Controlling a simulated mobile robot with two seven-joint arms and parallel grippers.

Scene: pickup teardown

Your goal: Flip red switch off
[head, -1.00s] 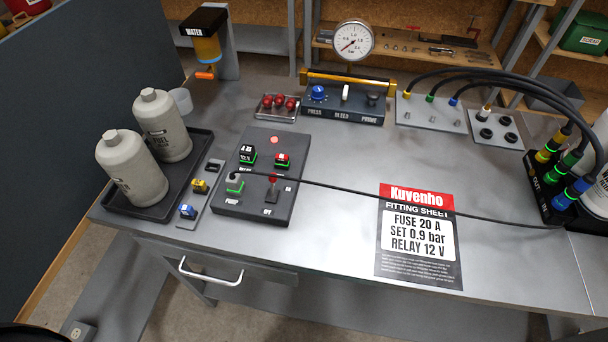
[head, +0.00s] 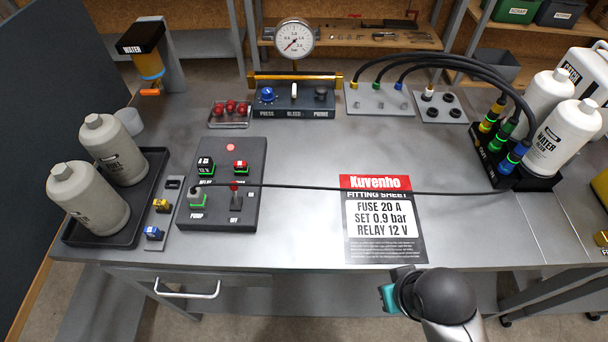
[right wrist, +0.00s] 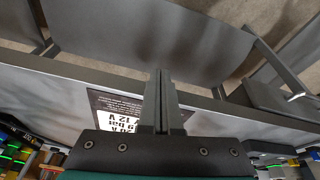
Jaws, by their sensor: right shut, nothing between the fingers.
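The red-tipped switch (head: 234,192) stands on a dark control panel (head: 254,168) left of centre in the head view. Its lever points up and away from the OFF label below it. A black cable crosses at the lever. A round red light glows at the panel's top. My right arm enters at the bottom right of the head view, well away from the switch; its fingers are not clear there. In the right wrist view my right gripper (right wrist: 162,76) is shut and empty near the bench's front edge. My left gripper is not in view.
The panel also holds a relay, a red fuse block and a green-lit pump plug. Two bottles stand in a black tray (head: 151,207) at the left. A fitting sheet (head: 383,220) lies right of the panel. The cable (head: 310,187) runs across the bench, whose middle is otherwise clear.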

